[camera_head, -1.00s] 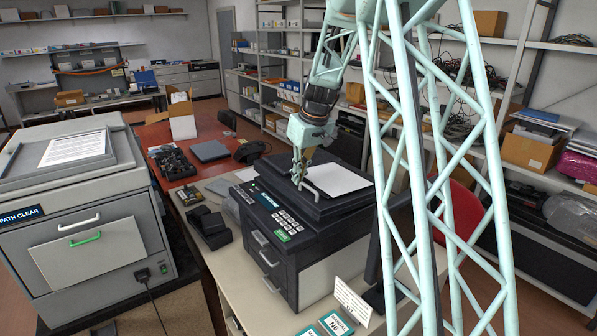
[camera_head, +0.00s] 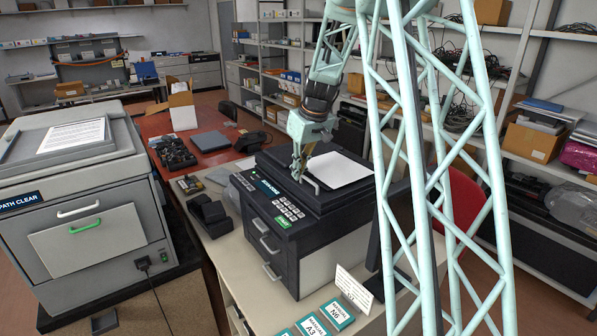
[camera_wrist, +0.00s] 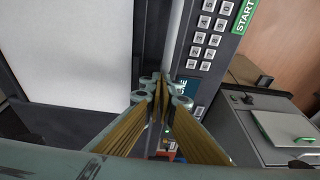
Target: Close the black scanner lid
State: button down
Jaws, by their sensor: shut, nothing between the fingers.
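The black scanner (camera_head: 308,251) stands on the pale bench in the middle of the head view. Its black lid (camera_head: 279,159) looks flat or nearly flat on top; any small gap under it is too small to tell. A white sheet (camera_head: 339,170) lies on the lid, and a pale handle (camera_head: 313,185) is at its front edge. My gripper (camera_head: 298,176) is shut and empty, pointing down at the front edge beside the handle. In the wrist view my gripper (camera_wrist: 160,84) is above the dark strip between the white sheet (camera_wrist: 60,65) and the keypad (camera_wrist: 208,40). Contact cannot be told.
A grey machine (camera_head: 85,200) with its own lid and paper stands to the left. A small black device (camera_head: 209,215) is on the bench left of the scanner. A manual card (camera_head: 353,289) and teal manuals (camera_head: 337,313) are in front. Shelves line the back right.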

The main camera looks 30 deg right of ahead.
jog(key=shift+s+a+f+b, duration=0.15)
jog(key=shift+f+b, duration=0.15)
jog(key=shift+f, duration=0.3)
jog(key=shift+s+f, duration=0.1)
jog(key=shift+f, duration=0.05)
jog(key=shift+r, duration=0.45)
jog(key=w+a+p+v, duration=0.1)
jog(key=v, duration=1.2)
jog(key=shift+w+r, duration=0.2)
jog(key=shift+r, duration=0.35)
